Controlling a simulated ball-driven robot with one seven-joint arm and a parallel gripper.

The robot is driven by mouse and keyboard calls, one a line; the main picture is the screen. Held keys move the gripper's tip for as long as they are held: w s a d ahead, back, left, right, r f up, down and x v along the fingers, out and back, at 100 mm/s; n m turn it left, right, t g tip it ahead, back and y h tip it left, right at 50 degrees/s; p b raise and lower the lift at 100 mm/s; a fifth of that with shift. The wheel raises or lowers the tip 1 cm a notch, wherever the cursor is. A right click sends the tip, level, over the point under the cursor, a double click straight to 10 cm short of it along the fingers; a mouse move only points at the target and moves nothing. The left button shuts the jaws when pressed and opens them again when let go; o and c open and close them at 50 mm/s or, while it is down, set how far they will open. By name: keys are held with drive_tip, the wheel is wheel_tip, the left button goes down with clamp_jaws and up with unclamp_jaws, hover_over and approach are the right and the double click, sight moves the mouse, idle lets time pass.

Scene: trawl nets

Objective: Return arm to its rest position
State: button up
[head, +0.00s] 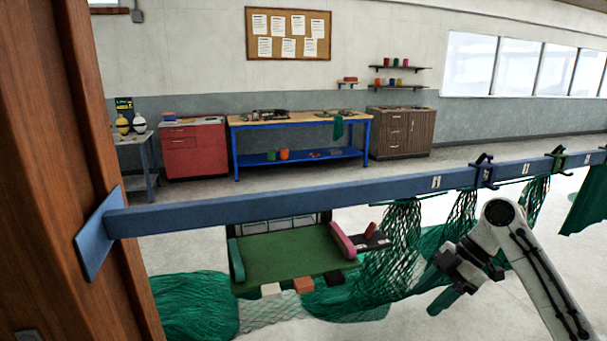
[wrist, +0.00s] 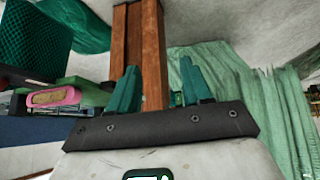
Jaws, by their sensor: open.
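My arm (head: 530,265) reaches in from the lower right of the head view and bends at an elbow near the blue beam. My gripper (head: 438,288) hangs below the beam in front of the green netting, pointing down and left. In the wrist view my gripper (wrist: 160,68) shows two teal fingers spread apart with nothing between them. A brown wooden post (wrist: 152,60) stands beyond the gap. I cannot tell whether the gripper touches the netting.
The blue beam (head: 300,205) crosses the head view, with dark clamps (head: 485,172) and hanging green nets (head: 400,240). A green tray (head: 285,255) with a pink item (head: 342,241) lies left of my gripper. Benches (head: 300,119) stand at the back wall. Open floor lies between.

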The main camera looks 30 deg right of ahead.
drive_tip(key=w+a+f+m, duration=0.2)
drive_tip(key=a+f, duration=0.1)
drive_tip(key=a, duration=0.4)
drive_tip(key=w+a+f+m, duration=0.1)
drive_tip(key=w+a+f, duration=0.25)
drive_tip(key=a, duration=0.35)
drive_tip(key=s+a+f+m+t, duration=0.1)
drive_tip(key=s+a+f+m, duration=0.3)
drive_tip(key=a+f, duration=0.4)
drive_tip(key=s+a+f+m+g+h+b, duration=0.1)
drive_tip(key=s+a+f+m+h, duration=0.2)
drive_tip(key=s, duration=0.5)
drive_tip(key=s+a+f+m+g+h, duration=0.1)
drive_tip(key=s+f+m, duration=0.2)
drive_tip(key=s+f, duration=0.45)
drive_tip(key=s+d+r+m+g+h, duration=0.1)
drive_tip(key=s+d+h, duration=0.1)
drive_tip(key=s, duration=0.6)
drive_tip(key=shift+s+d+r+m+h, duration=0.3)
drive_tip(key=shift+s+d+r+m, duration=0.1)
drive_tip(key=shift+d, duration=0.45)
